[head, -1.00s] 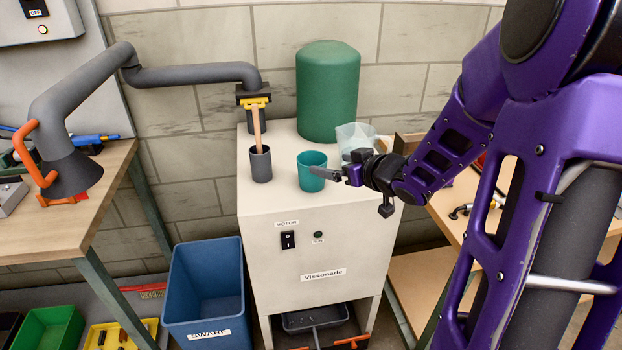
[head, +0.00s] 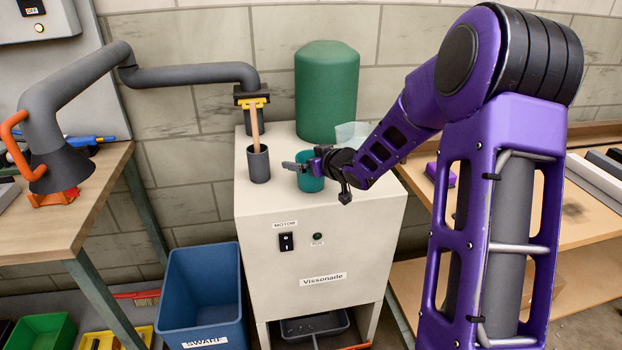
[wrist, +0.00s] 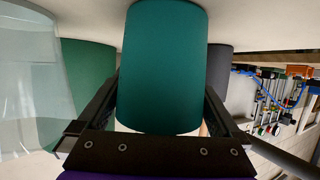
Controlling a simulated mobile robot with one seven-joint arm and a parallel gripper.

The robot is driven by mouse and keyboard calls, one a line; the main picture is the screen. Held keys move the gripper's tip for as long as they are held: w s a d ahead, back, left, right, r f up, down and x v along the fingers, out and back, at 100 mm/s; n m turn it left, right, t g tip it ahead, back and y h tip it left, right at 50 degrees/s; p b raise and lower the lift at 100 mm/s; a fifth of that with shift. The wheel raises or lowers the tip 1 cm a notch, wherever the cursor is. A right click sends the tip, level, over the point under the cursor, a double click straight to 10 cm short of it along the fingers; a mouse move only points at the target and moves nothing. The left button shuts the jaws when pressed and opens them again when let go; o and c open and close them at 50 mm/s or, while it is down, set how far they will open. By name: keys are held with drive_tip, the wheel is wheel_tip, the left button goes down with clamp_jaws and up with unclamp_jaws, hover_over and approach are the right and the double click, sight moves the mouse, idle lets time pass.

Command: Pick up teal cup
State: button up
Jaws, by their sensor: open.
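The teal cup (head: 311,185) stands upright on top of the pale machine cabinet (head: 310,211). My gripper (head: 298,165) is at the cup and covers part of its upper side in the head view. In the wrist view the cup (wrist: 162,62) fills the middle, between the two dark fingers of my gripper (wrist: 162,85). One finger lies on each side of it. The gripper is open and not closed on the cup. I cannot tell whether a finger touches it.
A dark grey cup (head: 258,167) with a wooden handle standing in it is left of the teal cup. A large green cylinder (head: 326,92) stands behind. Wooden benches (head: 78,203) flank the cabinet.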

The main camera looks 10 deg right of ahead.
drive_tip(key=c, duration=1.2)
drive_tip(key=shift+r, duration=0.1)
